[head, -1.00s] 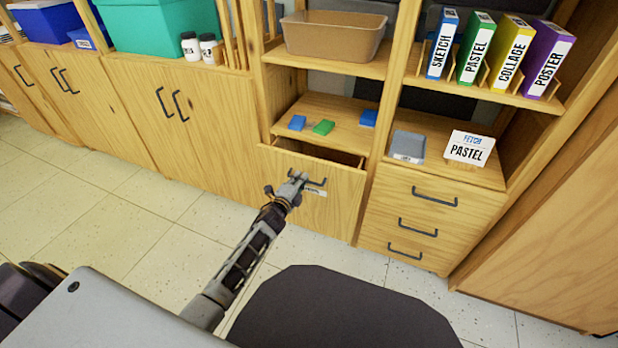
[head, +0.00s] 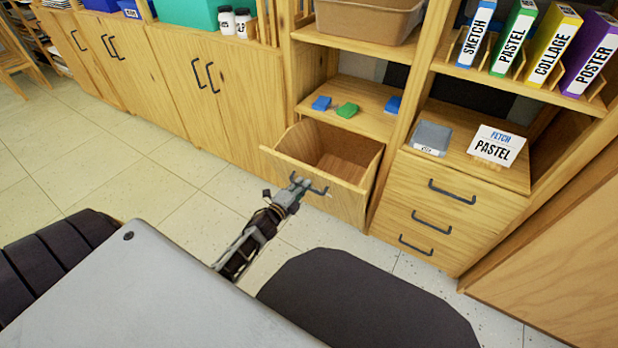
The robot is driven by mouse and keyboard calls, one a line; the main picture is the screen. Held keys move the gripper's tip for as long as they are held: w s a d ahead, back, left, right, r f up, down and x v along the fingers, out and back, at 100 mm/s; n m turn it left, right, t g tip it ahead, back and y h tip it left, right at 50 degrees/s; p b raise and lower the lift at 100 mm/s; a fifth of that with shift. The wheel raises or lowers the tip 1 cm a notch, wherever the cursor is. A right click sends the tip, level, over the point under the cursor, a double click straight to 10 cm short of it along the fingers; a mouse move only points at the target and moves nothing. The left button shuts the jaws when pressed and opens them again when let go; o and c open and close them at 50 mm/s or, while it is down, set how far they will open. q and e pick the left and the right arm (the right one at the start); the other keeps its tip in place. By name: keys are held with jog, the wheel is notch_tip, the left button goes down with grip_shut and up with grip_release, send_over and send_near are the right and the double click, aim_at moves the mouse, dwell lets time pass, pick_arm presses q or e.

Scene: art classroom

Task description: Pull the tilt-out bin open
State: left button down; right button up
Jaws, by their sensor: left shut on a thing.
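The tilt-out bin (head: 285,167) is a wooden box front under the open shelf. Its front leans out at the top, and its empty wooden inside shows. My left gripper (head: 297,184) is shut on the bin's dark handle (head: 318,191) at the front panel. The gripper and arm cover part of the handle and the lower front. My right gripper is not in view.
A drawer unit (head: 410,190) with dark handles stands to the right of the bin. Closed cupboard doors (head: 170,85) are to the left. Tiled floor (head: 120,170) is clear at left.

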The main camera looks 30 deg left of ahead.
pick_arm(q)
jog(key=s+f+b, duration=0.1)
jog(key=s+f, duration=0.5)
jog(key=s, duration=0.2)
jog(key=shift+s+a+b, duration=0.15)
jog(key=shift+s+b, duration=0.2)
jog(key=c, duration=1.5)
grip_release()
jog(key=shift+s+a+r, duration=0.1)
jog(key=shift+s+r, duration=0.05)
jog(key=shift+s, duration=1.85)
jog(key=shift+s+a+r, duration=0.1)
jog(key=shift+s+r, duration=0.05)
jog(key=shift+s, duration=1.85)
jog(key=shift+s+r, duration=0.15)
jog(key=shift+s, duration=1.85)
